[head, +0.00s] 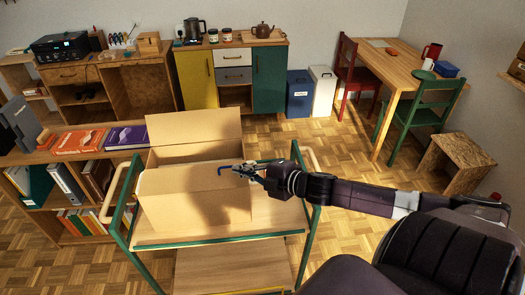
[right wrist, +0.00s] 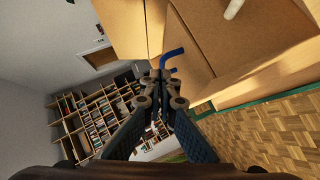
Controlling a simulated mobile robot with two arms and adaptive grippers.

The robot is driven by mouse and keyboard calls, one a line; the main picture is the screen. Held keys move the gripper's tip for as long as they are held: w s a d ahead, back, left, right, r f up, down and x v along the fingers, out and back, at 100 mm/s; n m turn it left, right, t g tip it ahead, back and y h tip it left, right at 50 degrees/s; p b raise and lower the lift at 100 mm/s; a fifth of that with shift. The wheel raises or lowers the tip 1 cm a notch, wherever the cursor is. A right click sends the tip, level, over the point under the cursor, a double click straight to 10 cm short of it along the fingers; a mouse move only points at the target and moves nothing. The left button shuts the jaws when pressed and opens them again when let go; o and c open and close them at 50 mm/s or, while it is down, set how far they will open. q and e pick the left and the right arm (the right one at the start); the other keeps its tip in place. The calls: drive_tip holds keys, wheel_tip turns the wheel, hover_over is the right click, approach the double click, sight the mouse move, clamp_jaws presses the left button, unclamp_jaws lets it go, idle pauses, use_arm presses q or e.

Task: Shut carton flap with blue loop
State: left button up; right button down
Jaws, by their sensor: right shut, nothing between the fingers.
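The open cardboard carton (head: 185,215) stands on a trolley in the head view. Its far flap (head: 195,130) stands up, leaning back, and the inside shows in front of it. The blue loop (head: 222,168) sticks out at the carton's near upper side; in the right wrist view the blue loop (right wrist: 172,58) is fixed to a cardboard panel (right wrist: 190,65). My right gripper (head: 240,170) is shut and empty, its tips close beside the loop; I cannot tell whether they touch. The fingertips (right wrist: 162,78) also show in the right wrist view. My left gripper is not in view.
The trolley (head: 215,238) has a green frame and wooden handles. A low bookshelf (head: 70,160) with books and binders stands close at its left. A cabinet (head: 233,75), a table (head: 400,70) and chairs stand behind. Floor (head: 340,150) is clear to the right.

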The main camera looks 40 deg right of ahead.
drive_tip(key=v, duration=0.9)
drive_tip(key=shift+s+a+r, duration=0.15)
drive_tip(key=shift+s+a, duration=0.05)
drive_tip(key=shift+s, duration=0.1)
